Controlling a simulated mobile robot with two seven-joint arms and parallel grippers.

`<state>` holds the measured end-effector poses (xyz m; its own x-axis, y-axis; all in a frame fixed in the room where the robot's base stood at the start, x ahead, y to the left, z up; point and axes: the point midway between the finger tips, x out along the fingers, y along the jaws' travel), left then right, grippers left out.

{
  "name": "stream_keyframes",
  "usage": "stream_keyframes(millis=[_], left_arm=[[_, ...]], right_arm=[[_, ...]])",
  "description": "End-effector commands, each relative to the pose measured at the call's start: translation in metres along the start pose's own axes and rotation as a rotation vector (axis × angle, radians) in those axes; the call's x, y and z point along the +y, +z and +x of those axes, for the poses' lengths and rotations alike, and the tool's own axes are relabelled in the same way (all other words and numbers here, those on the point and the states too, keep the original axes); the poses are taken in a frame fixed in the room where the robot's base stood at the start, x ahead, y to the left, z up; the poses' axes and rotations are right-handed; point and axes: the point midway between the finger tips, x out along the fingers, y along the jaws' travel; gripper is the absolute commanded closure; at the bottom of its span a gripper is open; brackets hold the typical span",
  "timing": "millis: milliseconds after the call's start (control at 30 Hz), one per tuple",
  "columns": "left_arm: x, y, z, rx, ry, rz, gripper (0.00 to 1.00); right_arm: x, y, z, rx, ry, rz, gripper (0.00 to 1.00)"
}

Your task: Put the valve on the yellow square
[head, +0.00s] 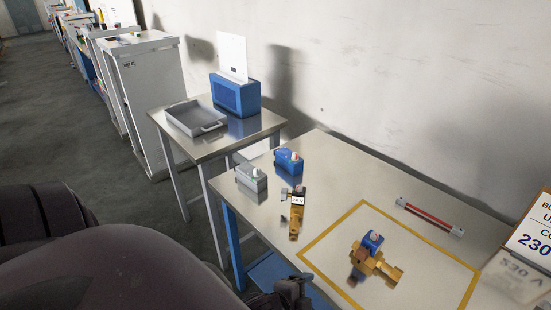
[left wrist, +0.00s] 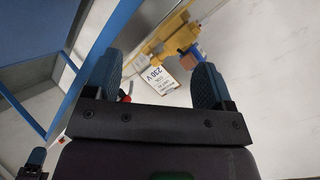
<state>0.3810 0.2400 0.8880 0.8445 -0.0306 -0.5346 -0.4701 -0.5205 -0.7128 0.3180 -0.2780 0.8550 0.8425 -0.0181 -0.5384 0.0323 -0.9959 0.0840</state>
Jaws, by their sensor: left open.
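A brass valve with a blue coil (head: 372,262) lies inside the yellow square outline (head: 338,222) on the steel table. A second brass valve body (head: 294,222) with a white tag lies outside the outline, to its left. In the left wrist view my left gripper (left wrist: 158,82) is open and empty, with a yellow brass piece (left wrist: 168,32) beyond its fingers; which valve this is, I cannot tell. A dark gripper part (head: 290,292) shows by the table's front edge in the head view. A finger resembling my right gripper's (left wrist: 35,160) shows at the lower left.
A blue coil box (head: 288,163) and a grey one (head: 251,179) stand at the table's left end. A red bar with grey ends (head: 430,217) lies behind the square. A sign (head: 532,237) is at the right. A side table holds a grey tray (head: 196,118) and a blue box (head: 236,96).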

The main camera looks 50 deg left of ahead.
Motion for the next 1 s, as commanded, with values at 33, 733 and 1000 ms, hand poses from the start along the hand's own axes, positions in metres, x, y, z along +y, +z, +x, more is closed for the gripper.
stream_keyframes(millis=[33, 733, 1000], left_arm=[[0.007, 0.011, -0.005, -0.009, 0.003, -0.14, 0.24], [0.033, 0.064, -0.037, -0.03, -0.041, -0.938, 0.24], [0.039, 0.067, -0.027, -0.016, -0.047, -0.934, 0.24]], right_arm=[[0.0, 0.0, 0.0, 0.0, 0.0, 0.0, 0.57], [0.0, -0.001, 0.0, 0.001, 0.0, 0.0, 0.57], [-0.002, 0.01, 0.009, 0.007, 0.0, 0.0, 0.57]])
